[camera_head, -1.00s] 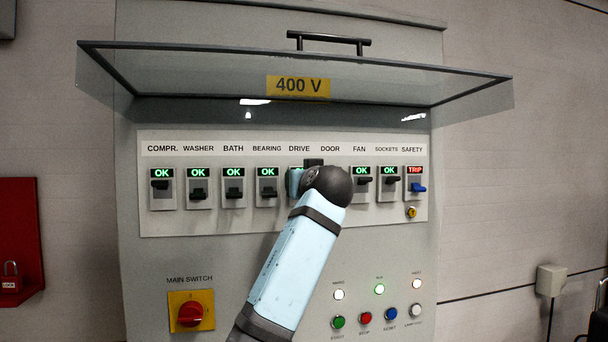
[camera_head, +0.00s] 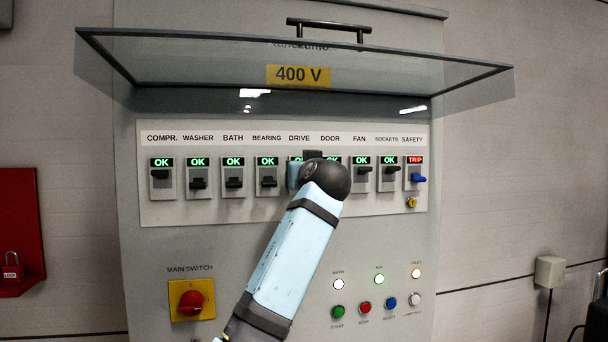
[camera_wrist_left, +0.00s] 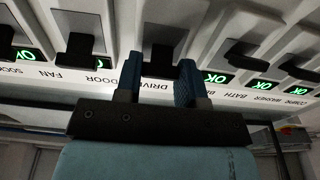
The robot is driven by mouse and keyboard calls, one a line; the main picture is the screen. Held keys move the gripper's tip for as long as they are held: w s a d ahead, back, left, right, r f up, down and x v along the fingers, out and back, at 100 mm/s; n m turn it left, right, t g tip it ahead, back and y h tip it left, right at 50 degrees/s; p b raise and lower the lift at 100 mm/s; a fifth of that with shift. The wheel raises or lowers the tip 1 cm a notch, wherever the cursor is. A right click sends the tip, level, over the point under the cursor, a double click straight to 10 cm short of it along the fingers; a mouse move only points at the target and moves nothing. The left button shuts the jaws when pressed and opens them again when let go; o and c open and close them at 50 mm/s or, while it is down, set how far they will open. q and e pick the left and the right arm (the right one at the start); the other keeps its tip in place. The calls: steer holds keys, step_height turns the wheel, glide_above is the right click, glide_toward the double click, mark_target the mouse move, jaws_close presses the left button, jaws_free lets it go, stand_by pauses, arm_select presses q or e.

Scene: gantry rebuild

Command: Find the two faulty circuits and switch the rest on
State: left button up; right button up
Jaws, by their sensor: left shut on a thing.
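The breaker row sits on a pale panel (camera_head: 250,212). My left gripper (camera_head: 300,172) is at the DRIVE breaker. In the left wrist view its two blue fingers (camera_wrist_left: 160,82) are on either side of the dark DRIVE lever (camera_wrist_left: 163,55), shut on it. The gripper hides most of the DRIVE and DOOR breakers in the head view; green shows on both displays. COMPR. (camera_head: 161,175), WASHER (camera_head: 198,184), BATH (camera_head: 234,183), BEARING (camera_head: 268,182), FAN (camera_head: 361,171) and SOCKETS (camera_head: 389,171) read OK. SAFETY (camera_head: 417,178), with a blue lever, reads TRIP in red.
A clear cover (camera_head: 200,75) marked 400 V is raised above the row. Below are a red main switch (camera_head: 190,302) and several push buttons (camera_head: 365,307) with lit lamps. A red lock board (camera_head: 18,220) hangs at left.

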arm_select(q)
step_height(320, 180, down, 2)
steer(key=t+b, duration=0.2)
steer(key=b, duration=0.2)
steer(key=t+y+b, duration=0.1)
steer(key=t+b, duration=0.1)
steer(key=b, duration=0.2)
steer(key=t+y+b, duration=0.1)
steer(key=t+b, duration=0.1)
steer(key=b, duration=0.2)
steer(key=shift+s+f+b, duration=0.1)
steer(key=shift+f+b, duration=0.15)
steer(key=shift+b, duration=0.15)
arm_select(e)
step_height(320, 180, down, 9)
steer(key=w+a, duration=0.1)
steer(key=shift+w+a+r, duration=0.15)
steer(key=shift+w+r, duration=0.05)
arm_select(q)
steer(key=shift+r, duration=0.15)
arm_select(e)
steer(key=shift+s+f, duration=0.3)
steer(key=shift+s, duration=0.1)
arm_select(q)
steer(key=o, duration=0.9)
steer(key=shift+o, duration=0.2)
arm_select(e)
steer(key=shift+w+r, duration=0.1)
steer(key=shift+w, duration=0.05)
